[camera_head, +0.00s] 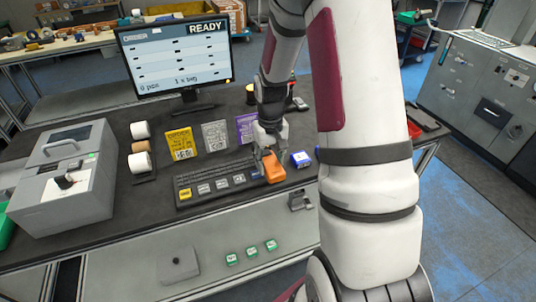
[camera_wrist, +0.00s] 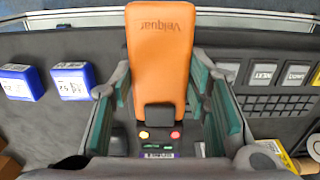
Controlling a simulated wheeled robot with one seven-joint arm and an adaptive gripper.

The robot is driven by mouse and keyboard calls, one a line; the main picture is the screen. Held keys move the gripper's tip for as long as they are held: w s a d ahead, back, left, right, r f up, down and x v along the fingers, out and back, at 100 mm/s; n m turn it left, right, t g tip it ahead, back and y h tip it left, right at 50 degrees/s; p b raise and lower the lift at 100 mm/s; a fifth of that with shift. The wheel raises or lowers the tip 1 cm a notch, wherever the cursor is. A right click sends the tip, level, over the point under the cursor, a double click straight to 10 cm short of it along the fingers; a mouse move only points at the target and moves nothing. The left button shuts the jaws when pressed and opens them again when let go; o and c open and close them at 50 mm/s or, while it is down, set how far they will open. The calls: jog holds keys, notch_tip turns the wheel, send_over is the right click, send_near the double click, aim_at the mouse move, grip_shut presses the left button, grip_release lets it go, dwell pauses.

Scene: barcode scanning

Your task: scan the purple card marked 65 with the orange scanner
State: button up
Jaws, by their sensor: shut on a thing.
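The orange scanner (camera_head: 274,168) is near the front of the dark desk, at the right end of the keyboard. It also shows in the wrist view (camera_wrist: 159,55), with its orange end toward the top of the picture. My gripper (camera_head: 266,152) is shut on the scanner; in the wrist view its two green-padded fingers (camera_wrist: 160,98) lie along both sides of it. I cannot tell whether the scanner touches the desk.
A grey card (camera_head: 214,135) and a yellow card (camera_head: 180,143) stand left of the purple one. The keyboard (camera_head: 215,185) lies in front. A blue-and-white box (camera_head: 301,159) is right of the scanner. The monitor (camera_head: 175,62) reads READY. A grey machine (camera_head: 70,180) stands left.

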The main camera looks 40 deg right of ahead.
aim_at(270, 161)
jog(key=shift+f+b, duration=0.45)
jog(key=shift+f, duration=0.75)
notch_tip(270, 161, up, 12)
jog(key=p, duration=0.4)
jog(key=shift+s+f+p, duration=0.1)
jog(key=shift+p, duration=0.3)
